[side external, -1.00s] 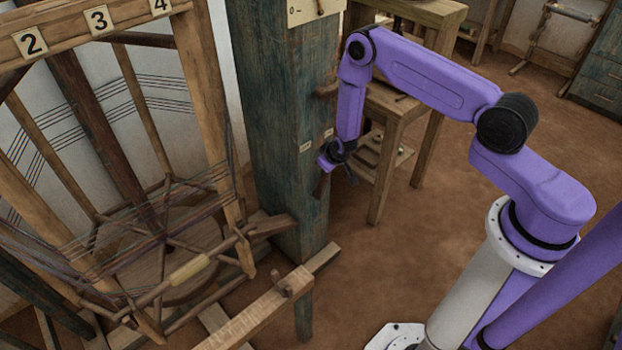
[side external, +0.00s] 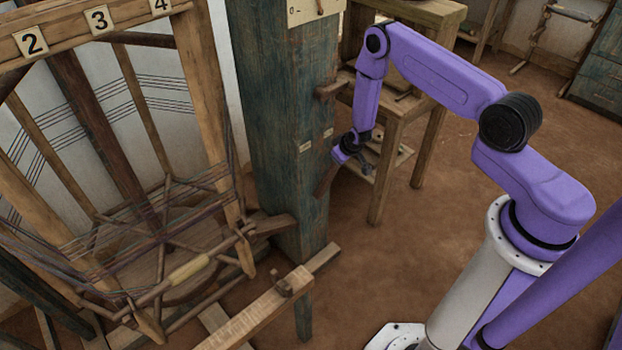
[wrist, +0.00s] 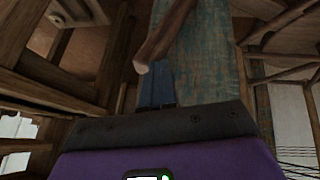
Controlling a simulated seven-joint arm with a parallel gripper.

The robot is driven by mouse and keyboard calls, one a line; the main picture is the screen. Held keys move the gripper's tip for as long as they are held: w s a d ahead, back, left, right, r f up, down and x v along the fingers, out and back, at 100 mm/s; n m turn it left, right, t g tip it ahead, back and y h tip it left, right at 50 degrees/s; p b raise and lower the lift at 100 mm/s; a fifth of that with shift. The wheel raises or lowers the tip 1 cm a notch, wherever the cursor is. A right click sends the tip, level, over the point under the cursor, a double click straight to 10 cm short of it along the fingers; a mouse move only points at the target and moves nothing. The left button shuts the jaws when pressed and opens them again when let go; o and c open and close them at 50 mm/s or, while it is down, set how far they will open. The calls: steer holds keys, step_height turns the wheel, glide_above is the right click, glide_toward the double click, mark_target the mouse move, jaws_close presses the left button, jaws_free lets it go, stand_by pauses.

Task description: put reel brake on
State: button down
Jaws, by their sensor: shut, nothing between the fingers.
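A short dark wooden lever (side external: 324,180) sits low on the right side of the blue-green post, tilted with its lower end to the left. I take it for the reel brake; no readable name shows. Two small pale labels, a left one (side external: 306,147) and a right one (side external: 328,133), are on the post above it. My gripper (side external: 340,155) is shut and empty, just above the lever's upper right end. In the wrist view my shut fingers (wrist: 156,85) are close to the end of a wooden bar (wrist: 160,38), likely this lever. I cannot tell whether they touch.
The blue-green post (side external: 275,100) carries a wooden peg (side external: 332,89) higher up. A wooden reel with threads (side external: 150,220) is on the left. A notched wooden beam (side external: 262,312) lies in front. A wooden table (side external: 400,105) stands behind my gripper.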

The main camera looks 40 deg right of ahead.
steer(key=shift+s+d+f, duration=0.1)
steer(key=shift+d, duration=0.65)
steer(key=a+v, duration=0.1)
steer(key=v, duration=1.1)
steer(key=shift+a, duration=0.45)
